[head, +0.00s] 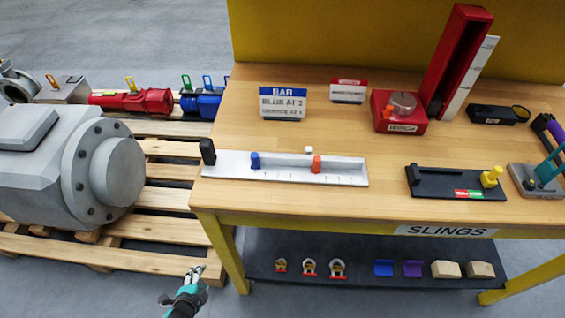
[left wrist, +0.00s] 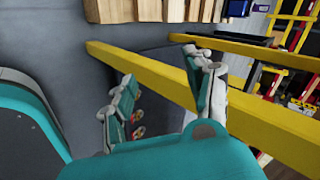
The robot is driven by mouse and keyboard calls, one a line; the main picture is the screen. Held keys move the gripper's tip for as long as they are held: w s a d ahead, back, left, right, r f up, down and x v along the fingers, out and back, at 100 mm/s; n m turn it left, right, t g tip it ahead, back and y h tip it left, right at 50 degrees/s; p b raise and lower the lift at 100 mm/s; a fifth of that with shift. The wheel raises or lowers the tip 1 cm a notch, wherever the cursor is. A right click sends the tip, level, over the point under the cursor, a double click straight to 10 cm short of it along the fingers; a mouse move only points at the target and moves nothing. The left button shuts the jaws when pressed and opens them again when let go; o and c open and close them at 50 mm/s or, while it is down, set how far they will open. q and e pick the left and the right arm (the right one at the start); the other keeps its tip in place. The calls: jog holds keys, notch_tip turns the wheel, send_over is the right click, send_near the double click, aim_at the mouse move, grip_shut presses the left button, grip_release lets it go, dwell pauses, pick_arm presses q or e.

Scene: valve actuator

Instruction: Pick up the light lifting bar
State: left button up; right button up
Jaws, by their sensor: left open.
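A long pale bar (head: 285,168) lies along the front left of the wooden table in the head view. It looks like the light lifting bar. It carries a blue slider (head: 255,160) and an orange slider (head: 316,164), and a black block (head: 208,151) stands at its left end. My left gripper (head: 194,272) is low beside the table's front left leg, below the tabletop and well apart from the bar. The left wrist view shows its two fingers (left wrist: 165,78) spread with nothing between them. The bar is not recognisable there. My right gripper is out of view.
The yellow-framed table (head: 400,212) has a lower shelf (head: 350,288) with shackles and small blocks. A sign (head: 283,104) stands behind the bar. A grey valve body (head: 60,170) rests on a wooden pallet (head: 165,200) to the left. A yellow frame beam (left wrist: 160,75) runs close to my left fingers.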

pick_arm(q)
jog(key=w+a+r+m+t, duration=0.1)
jog(key=w+r+m+t, duration=0.4)
jog(key=r, duration=0.7)
jog(key=w+a+r+m+t+h, duration=0.1)
jog(key=w+r+m, duration=0.2)
jog(key=r+m, duration=0.65)
jog(key=w+a+r+m+t, duration=0.1)
jog(key=w+r+m+t, duration=0.3)
jog(key=r, duration=1.1)
jog(key=m, duration=0.3)
send_near(206, 156)
jog(key=shift+s+d+r+g, duration=0.1)
jog(key=shift+d+r+g, duration=0.1)
jog(key=shift+r, duration=0.25)
jog(key=shift+s+d+r+g, duration=0.1)
jog(key=shift+r+g, duration=0.1)
jog(key=shift+r, duration=0.3)
jog(key=shift+f, duration=0.1)
jog(key=w, duration=0.7)
jog(key=shift+w+a+f, duration=0.1)
jog(key=shift+w+f, duration=0.1)
jog(key=w, duration=0.4)
jog(key=shift+w+f, duration=0.3)
jog(key=shift+w, duration=0.1)
jog(key=shift+s, duration=0.1)
jog(key=shift+c, duration=0.5)
grip_shut()
